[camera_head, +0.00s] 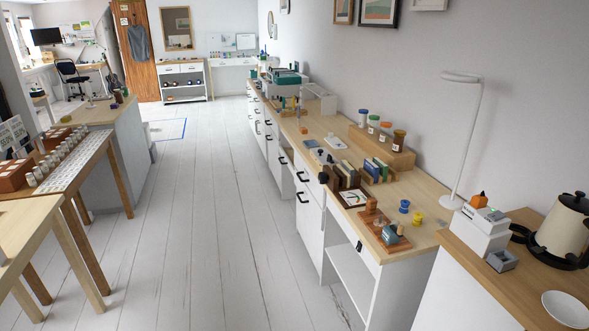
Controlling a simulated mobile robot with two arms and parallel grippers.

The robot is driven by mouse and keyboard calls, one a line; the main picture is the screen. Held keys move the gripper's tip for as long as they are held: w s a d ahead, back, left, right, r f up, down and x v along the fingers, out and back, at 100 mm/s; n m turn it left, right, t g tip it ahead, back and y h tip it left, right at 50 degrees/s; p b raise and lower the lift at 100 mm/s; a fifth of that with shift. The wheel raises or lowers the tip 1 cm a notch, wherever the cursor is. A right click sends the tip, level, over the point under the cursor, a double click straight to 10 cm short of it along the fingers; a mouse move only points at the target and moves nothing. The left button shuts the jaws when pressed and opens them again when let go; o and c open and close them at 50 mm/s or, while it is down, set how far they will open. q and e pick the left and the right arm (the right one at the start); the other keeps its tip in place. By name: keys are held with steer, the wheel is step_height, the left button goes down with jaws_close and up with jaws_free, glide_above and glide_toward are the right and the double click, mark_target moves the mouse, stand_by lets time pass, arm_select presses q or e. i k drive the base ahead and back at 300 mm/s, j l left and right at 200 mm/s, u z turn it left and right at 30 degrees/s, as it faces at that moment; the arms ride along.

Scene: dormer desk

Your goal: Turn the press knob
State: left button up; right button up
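I cannot clearly pick out the press knob. A teal and grey machine (286,78) stands far down the long wooden counter, and it may be the press; any knob on it is too small to tell. A round black knob-like piece (323,178) shows at the counter's front edge, nearer to me; I cannot tell what it belongs to. Neither of my grippers is in view.
The long counter (425,212) runs along the right wall, with several jars, books, spools and a white lamp (465,130). A kettle (563,228) stands at the right. Wooden tables (40,215) stand at the left. The white plank floor (215,230) between is clear.

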mark_target(323, 178)
steer(key=i+j+z, duration=0.3)
steer(key=i, duration=0.25)
steer(key=i+j+z, duration=0.35)
steer(key=i, duration=0.15)
